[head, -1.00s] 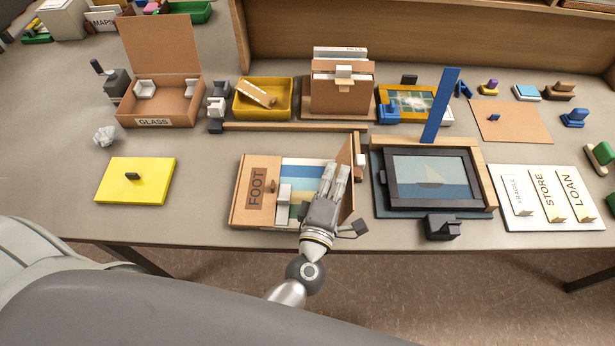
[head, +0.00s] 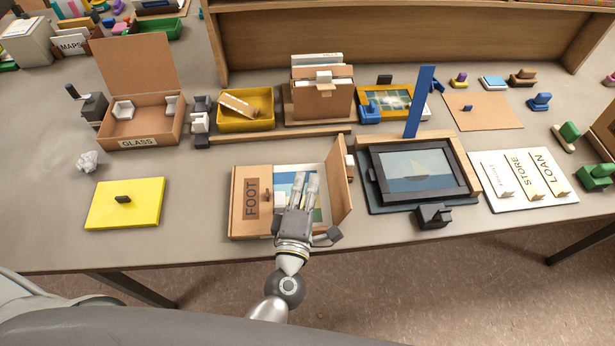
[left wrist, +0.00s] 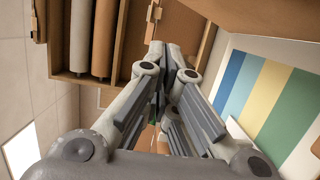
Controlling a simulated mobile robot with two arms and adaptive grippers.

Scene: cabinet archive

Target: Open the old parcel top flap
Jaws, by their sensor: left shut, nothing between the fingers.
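The parcel (head: 237,215) is a brown cardboard box lettered FOOT near the table's front edge in the head view. Its left part is covered by a brown panel with the label. A brown flap (head: 338,182) stands up along its right side. Between them lies a striped blue, cream and green sheet, which also shows in the left wrist view (left wrist: 265,95). A small white block (head: 279,200) sits beside the label panel. My left gripper (head: 306,179) is shut and empty over the striped sheet, left of the flap. It hides part of the box's inside. My right gripper is not in view.
A yellow board (head: 125,203) lies on the left. A wooden strip (head: 270,137) lies behind the parcel. The table is clear between yellow board and parcel.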

